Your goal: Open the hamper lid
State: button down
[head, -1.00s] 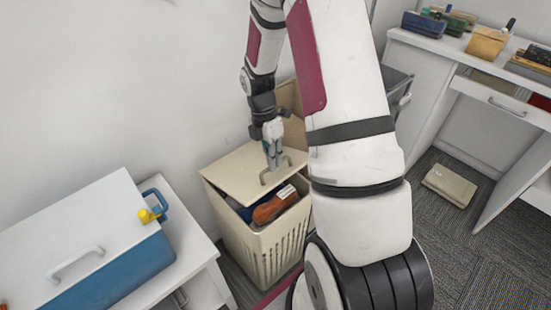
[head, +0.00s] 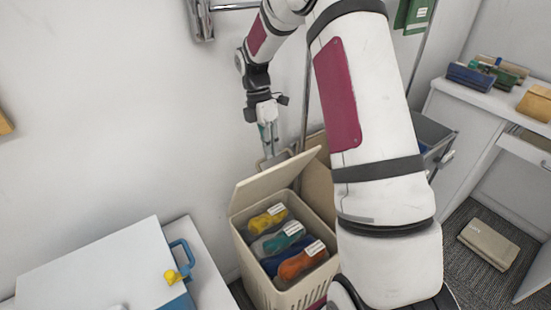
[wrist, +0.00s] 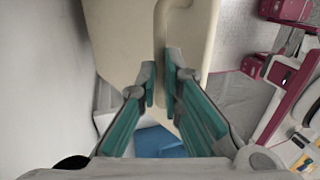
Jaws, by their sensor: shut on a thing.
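The beige hamper (head: 268,284) stands on the floor against the wall. Its lid (head: 262,188) is tilted up, hinged at the far side, and the inside is in view. My gripper (head: 270,158) is at the lid's raised front edge, shut on the lid handle (head: 276,160). In the wrist view my gripper (wrist: 161,90) has its teal-padded fingers around the handle (wrist: 160,40), with the beige lid (wrist: 119,35) beyond.
A blue box with a white lid (head: 95,265) stands on a white cabinet at the left, close to the hamper. A grey bin (head: 432,135) stands behind my arm. At the right are a desk (head: 470,115) and a tan package (head: 488,243) on the floor.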

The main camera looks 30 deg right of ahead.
jog(key=shift+w+a+f, duration=0.1)
jog(key=shift+w+f, duration=0.2)
jog(key=shift+w, duration=0.3)
jog(key=shift+w+a+f, duration=0.1)
jog(key=shift+w+f, duration=0.15)
jog(key=shift+w, duration=0.35)
jog(key=c, duration=1.7)
grip_release()
jog(key=shift+w+f, duration=0.1)
jog(key=shift+f, duration=0.1)
jog(key=shift+r, duration=0.1)
